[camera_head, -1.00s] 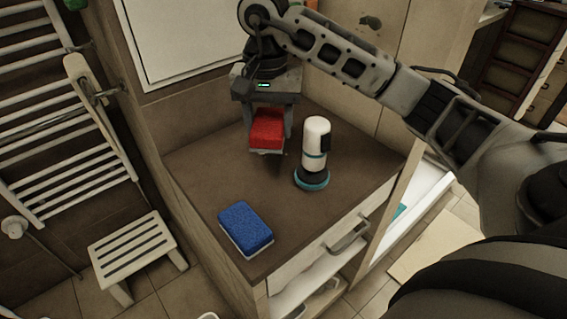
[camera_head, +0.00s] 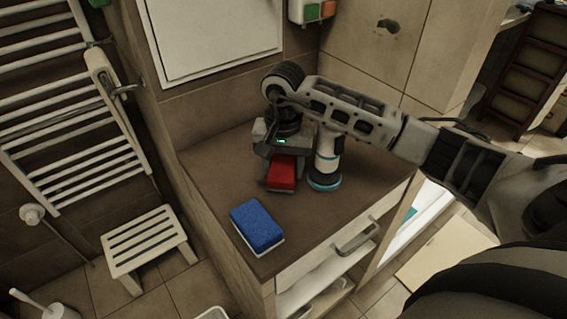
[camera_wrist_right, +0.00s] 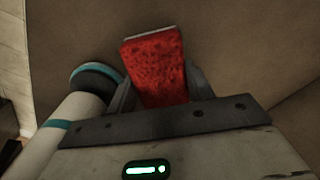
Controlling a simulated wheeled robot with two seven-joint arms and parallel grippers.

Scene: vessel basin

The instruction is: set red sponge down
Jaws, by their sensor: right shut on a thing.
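The red sponge (camera_head: 281,174) has a pale underside and is held in my right gripper (camera_head: 282,168), low over the brown counter top (camera_head: 215,172). It also shows in the right wrist view (camera_wrist_right: 156,68), between the two fingers of the right gripper (camera_wrist_right: 158,88). I cannot tell whether the sponge touches the counter. A blue sponge (camera_head: 257,225) lies on the counter's front left part. My left gripper is not in view.
A white and teal bottle-shaped device (camera_head: 325,165) stands close to the right of the gripper, and in the right wrist view (camera_wrist_right: 62,128) it is at left. The counter between the sponges is clear. A white slatted stool (camera_head: 146,243) stands on the floor at left.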

